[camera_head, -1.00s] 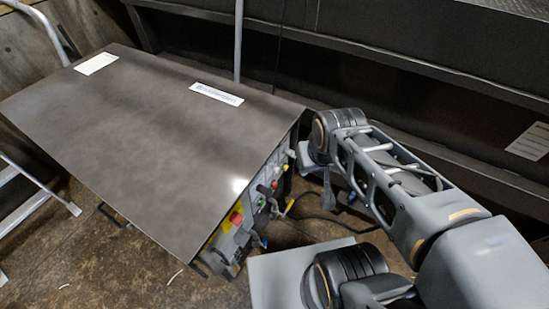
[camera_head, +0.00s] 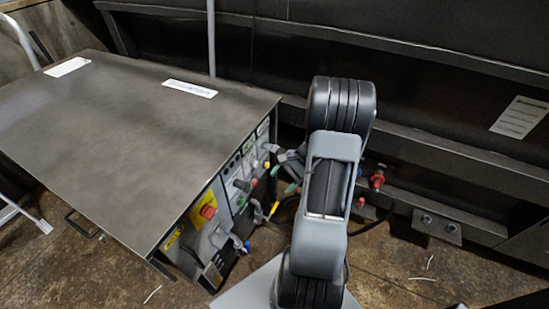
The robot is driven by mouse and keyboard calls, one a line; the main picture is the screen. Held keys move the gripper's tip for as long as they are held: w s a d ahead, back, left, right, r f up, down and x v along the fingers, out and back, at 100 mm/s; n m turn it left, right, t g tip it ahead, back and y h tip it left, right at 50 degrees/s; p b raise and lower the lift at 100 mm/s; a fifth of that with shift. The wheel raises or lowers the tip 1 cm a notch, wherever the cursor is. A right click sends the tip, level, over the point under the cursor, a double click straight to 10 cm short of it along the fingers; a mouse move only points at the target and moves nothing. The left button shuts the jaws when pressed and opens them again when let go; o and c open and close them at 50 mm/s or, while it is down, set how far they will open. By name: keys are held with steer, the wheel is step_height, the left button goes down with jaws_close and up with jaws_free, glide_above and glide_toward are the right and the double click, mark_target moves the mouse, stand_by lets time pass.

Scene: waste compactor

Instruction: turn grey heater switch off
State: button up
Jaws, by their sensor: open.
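The control panel (camera_head: 232,205) is on the side face of the dark metal cabinet. It carries several small controls, among them a grey switch handle (camera_head: 242,185) near its middle and a larger grey rotary handle (camera_head: 220,237) lower down. Labels are too small to read, so I cannot tell which one is the heater switch. My gripper (camera_head: 279,158) is small in the head view, close to the panel's far upper end, and partly hidden behind my arm. It is open, with nothing seen in it. I cannot tell whether it touches a control.
A red emergency button (camera_head: 208,211) on yellow sits at the panel's near end. A blue connector (camera_head: 247,246) and a yellow-tipped cable (camera_head: 273,209) stick out from the panel. Red fittings (camera_head: 377,181) are on the right.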

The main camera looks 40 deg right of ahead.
steer(key=w+d+f+m+t+y+b, duration=0.2)
steer(key=w+d+f+m+t+b, duration=0.1)
steer(key=d+f+m+t, duration=0.5)
steer(key=m+t+h, duration=0.2)
steer(key=m+t, duration=0.4)
glide_toward(275, 148)
steer(key=shift+m, duration=0.3)
steer(key=shift+f+x, duration=0.15)
steer(key=shift+x, duration=2.4)
steer(key=shift+f+x, duration=0.2)
steer(key=shift+x, duration=2.3)
steer(key=c, duration=0.9)
